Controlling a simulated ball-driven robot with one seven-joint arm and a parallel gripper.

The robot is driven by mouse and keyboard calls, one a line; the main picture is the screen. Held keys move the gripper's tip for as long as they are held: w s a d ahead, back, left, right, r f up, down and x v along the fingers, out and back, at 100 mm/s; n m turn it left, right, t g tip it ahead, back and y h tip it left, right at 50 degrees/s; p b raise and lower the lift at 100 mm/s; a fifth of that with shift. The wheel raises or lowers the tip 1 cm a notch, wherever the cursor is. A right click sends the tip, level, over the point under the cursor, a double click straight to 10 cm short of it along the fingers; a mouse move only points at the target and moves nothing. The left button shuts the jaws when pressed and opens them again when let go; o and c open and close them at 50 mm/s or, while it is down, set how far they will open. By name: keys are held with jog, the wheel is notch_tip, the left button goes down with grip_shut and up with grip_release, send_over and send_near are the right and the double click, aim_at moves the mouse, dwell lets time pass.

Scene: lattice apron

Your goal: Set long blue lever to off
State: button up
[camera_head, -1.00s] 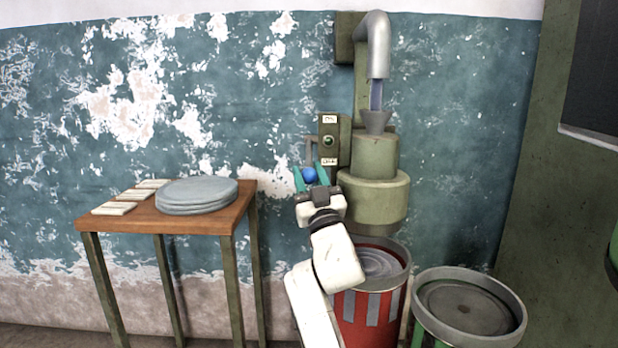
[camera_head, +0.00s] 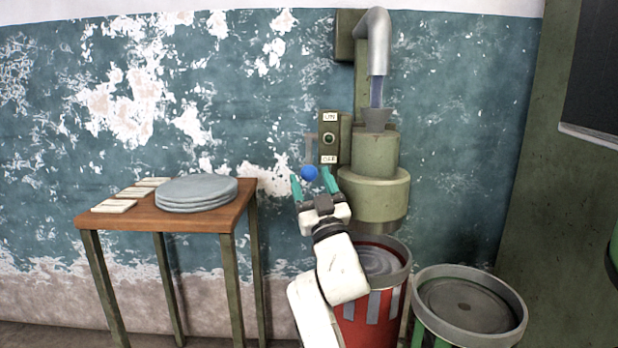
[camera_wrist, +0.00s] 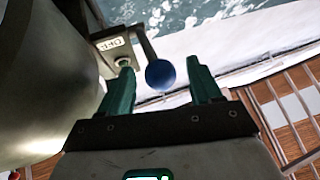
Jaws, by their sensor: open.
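The blue lever has a round blue knob (camera_head: 309,173) on a grey shaft (camera_head: 310,150). The shaft runs down along the left side of a green switch box (camera_head: 329,138) labelled ON at top and OFF at bottom. The knob hangs low, about level with or just below the OFF label. My gripper (camera_head: 311,178) is open, its teal fingers spread to either side of the knob. In the wrist view the knob (camera_wrist: 160,74) sits between the fingers, with a gap on each side.
A green machine (camera_head: 375,195) with a pipe stands right of the box, close to my right finger. Below are a red drum (camera_head: 370,305) and a green-sided drum (camera_head: 470,310). A wooden table (camera_head: 150,222) with grey discs (camera_head: 197,194) and pale slabs stands left.

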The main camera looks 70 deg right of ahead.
jog(key=b+v, duration=0.3)
jog(key=v, duration=0.5)
jog(key=shift+s+f+b, duration=0.2)
jog(key=shift+b, duration=0.1)
jog(key=shift+a, duration=0.1)
